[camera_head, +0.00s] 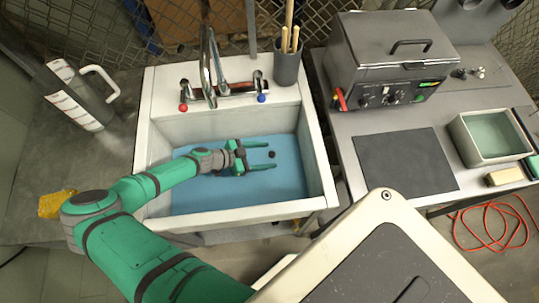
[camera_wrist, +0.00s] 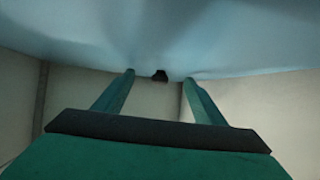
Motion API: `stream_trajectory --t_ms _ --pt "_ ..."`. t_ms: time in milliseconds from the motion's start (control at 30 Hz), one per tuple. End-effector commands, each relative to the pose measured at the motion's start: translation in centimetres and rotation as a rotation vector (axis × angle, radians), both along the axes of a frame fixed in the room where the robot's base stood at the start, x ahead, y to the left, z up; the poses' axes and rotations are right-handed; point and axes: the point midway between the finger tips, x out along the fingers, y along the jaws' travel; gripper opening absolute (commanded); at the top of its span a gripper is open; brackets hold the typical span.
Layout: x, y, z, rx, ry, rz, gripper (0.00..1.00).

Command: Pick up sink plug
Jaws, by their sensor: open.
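The sink plug (camera_head: 272,154) is a small black piece in the blue-bottomed basin of the white sink (camera_head: 147,105). My gripper (camera_head: 272,156) reaches into the sink with its two green fingers open, pointing right in the head view. The plug shows between the fingertips, or just by them, and nothing is held. In the wrist view the plug (camera_wrist: 160,75) is a dark shape just beyond and between the fingertips (camera_wrist: 160,76). I cannot tell the exact height gap between the fingers and the plug.
A tap (camera_head: 211,75) with red and blue knobs stands at the sink's back. A grey cup (camera_head: 287,68) with wooden sticks sits on the back right rim. The sink walls surround my gripper. A bench to the right holds a metal tank (camera_head: 390,55) and a tray (camera_head: 464,143).

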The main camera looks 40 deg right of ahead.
Motion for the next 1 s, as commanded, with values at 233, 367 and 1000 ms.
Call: stream_trajectory --t_ms 233,367,1000 --pt "-0.7 -2.6 -1.5 0.001 0.0 0.0 0.64" --pt "-0.7 -2.7 -1.5 0.001 -0.001 0.002 0.64" --pt "-0.7 -2.5 -1.7 0.004 -0.002 0.003 0.19"
